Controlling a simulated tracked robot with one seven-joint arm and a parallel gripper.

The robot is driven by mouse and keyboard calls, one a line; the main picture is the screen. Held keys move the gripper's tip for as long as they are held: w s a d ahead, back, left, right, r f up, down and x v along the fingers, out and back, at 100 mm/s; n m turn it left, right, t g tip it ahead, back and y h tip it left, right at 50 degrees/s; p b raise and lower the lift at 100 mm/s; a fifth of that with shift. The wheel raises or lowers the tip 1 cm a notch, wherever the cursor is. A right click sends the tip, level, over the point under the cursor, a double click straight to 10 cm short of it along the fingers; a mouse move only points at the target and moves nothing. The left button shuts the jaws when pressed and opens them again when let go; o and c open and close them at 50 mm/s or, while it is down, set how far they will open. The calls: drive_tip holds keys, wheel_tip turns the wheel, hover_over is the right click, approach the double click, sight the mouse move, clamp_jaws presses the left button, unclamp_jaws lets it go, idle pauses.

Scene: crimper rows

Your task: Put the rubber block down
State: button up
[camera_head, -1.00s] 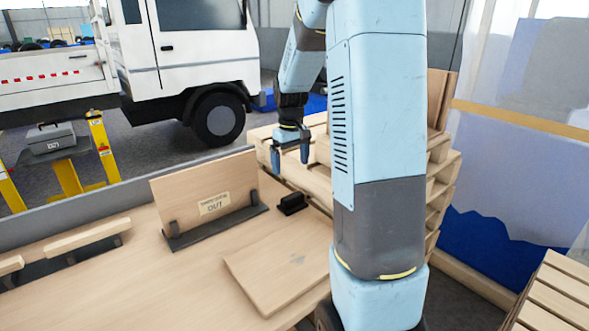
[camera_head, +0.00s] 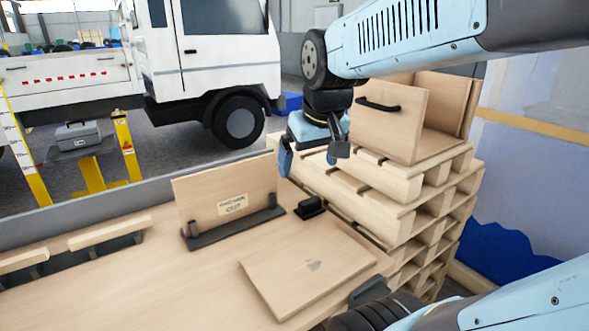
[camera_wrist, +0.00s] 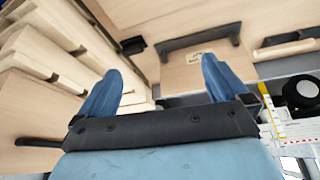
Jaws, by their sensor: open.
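The small black rubber block (camera_head: 310,207) rests on the wooden bench top, just right of the dark stand that holds an upright board marked "OUT" (camera_head: 233,205). It also shows in the wrist view (camera_wrist: 133,46), beyond my fingers. My gripper (camera_head: 313,153) is open and empty, above and apart from the block, in front of the pallet stack. In the wrist view, the two blue fingers (camera_wrist: 161,70) are spread wide with nothing between them.
A flat wooden board (camera_head: 305,268) lies on the bench in front of the block. A pallet stack (camera_head: 400,190) with an open wooden box (camera_head: 392,115) stands at right. Slotted holders (camera_head: 108,235) are at left. A white truck (camera_head: 225,50) is behind.

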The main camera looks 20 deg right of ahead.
drive_tip(key=shift+t, duration=0.5)
drive_tip(key=s, duration=0.2)
drive_tip(key=s+a, duration=0.1)
drive_tip(key=s, duration=0.2)
drive_tip(key=shift+s+a, duration=0.1)
idle(0.8)
